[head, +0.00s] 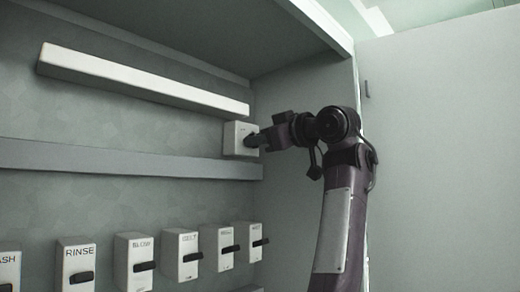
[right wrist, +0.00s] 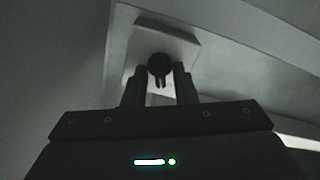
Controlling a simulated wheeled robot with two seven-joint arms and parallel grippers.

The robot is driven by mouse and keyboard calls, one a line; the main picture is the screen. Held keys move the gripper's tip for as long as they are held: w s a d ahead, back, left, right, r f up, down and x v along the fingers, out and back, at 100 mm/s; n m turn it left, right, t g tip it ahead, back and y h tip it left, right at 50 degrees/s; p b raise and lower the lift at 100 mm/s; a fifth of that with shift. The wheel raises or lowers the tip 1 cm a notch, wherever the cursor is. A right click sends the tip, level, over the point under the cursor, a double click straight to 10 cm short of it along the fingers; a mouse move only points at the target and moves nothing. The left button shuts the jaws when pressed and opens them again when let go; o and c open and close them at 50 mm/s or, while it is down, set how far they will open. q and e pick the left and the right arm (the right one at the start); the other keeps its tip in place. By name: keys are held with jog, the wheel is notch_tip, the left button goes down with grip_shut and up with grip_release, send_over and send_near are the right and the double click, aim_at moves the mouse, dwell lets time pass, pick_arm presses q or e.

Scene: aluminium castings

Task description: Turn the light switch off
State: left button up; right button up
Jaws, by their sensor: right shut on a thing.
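The light switch is a small white box (head: 235,139) on the back wall of the cabinet, near its right side, between the white bar and the grey rail. In the right wrist view, the switch box (right wrist: 182,43) has a dark round knob (right wrist: 159,66) with a short lever pointing toward me. My right gripper (head: 254,141) is at the switch's front face. In the right wrist view, my right gripper's fingers (right wrist: 159,84) stand on either side of the knob and are shut on it. Which way the switch is set cannot be told. My left gripper is not in view.
A row of white boxes with black levers runs below, one labelled RINSE (head: 77,265). A long white bar (head: 140,80) is above and a grey rail (head: 120,158) crosses below the switch. The cabinet's side wall (head: 300,100) is close at right, with a pale door panel (head: 440,150) beyond.

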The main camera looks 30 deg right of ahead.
jog(key=shift+n, duration=0.7)
jog(key=shift+r+b, duration=0.1)
jog(key=shift+b, duration=0.25)
jog(key=o, duration=0.7)
jog(key=shift+c, duration=0.2)
jog(key=b+v, duration=0.4)
jog(key=v, duration=0.3)
jog(key=shift+s+b, duration=0.35)
jog(key=shift+s, duration=0.05)
